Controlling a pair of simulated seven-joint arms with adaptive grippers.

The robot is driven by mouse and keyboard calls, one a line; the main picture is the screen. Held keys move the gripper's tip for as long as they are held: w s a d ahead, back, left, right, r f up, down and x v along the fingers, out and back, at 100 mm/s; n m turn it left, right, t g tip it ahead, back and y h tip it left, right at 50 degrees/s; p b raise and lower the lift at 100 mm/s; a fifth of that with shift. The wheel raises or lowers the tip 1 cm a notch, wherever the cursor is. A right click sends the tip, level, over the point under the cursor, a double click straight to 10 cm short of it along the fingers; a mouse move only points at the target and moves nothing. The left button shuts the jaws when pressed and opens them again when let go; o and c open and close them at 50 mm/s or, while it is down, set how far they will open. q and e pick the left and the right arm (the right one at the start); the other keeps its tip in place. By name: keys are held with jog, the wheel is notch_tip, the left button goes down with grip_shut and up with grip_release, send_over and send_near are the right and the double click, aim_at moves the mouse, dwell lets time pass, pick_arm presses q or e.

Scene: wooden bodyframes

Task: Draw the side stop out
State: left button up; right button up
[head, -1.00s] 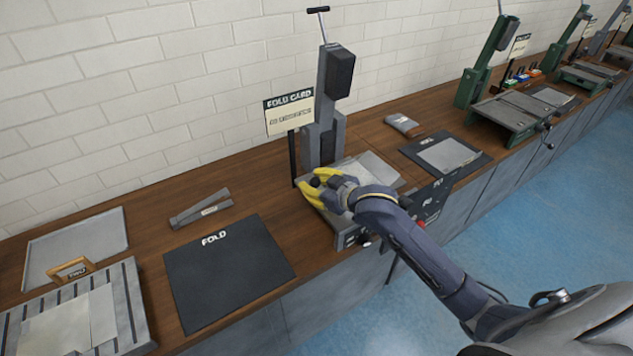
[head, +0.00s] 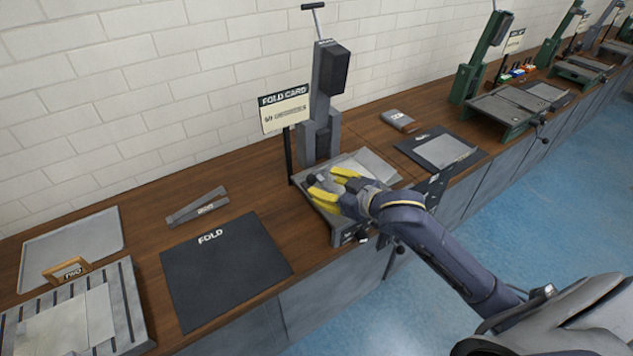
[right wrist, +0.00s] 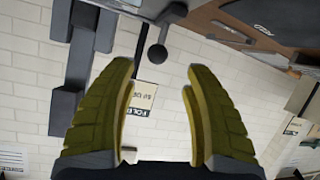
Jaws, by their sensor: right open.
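The grey fold-card machine (head: 354,231) stands on the wooden bench with a tall upright column behind its bed. A dark round knob (head: 310,180) at the left side of the bed looks like the side stop's handle. In the right wrist view the knob (right wrist: 157,54) sits on a short stem, just beyond my fingertips and roughly centred between them. My right gripper (head: 323,181) has yellow fingers and is open and empty over the bed, to the right of the knob. It also shows in the right wrist view (right wrist: 158,70). My left gripper is out of view.
A fold-card sign (head: 285,110) stands close at the machine's left. A black fold mat (head: 225,270), a grey tool (head: 197,206) and a slotted board (head: 125,300) lie left. Another dark mat (head: 465,160) lies right. Bare bench lies between the left mat and the machine.

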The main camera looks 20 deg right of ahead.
jog(key=shift+v, duration=2.3)
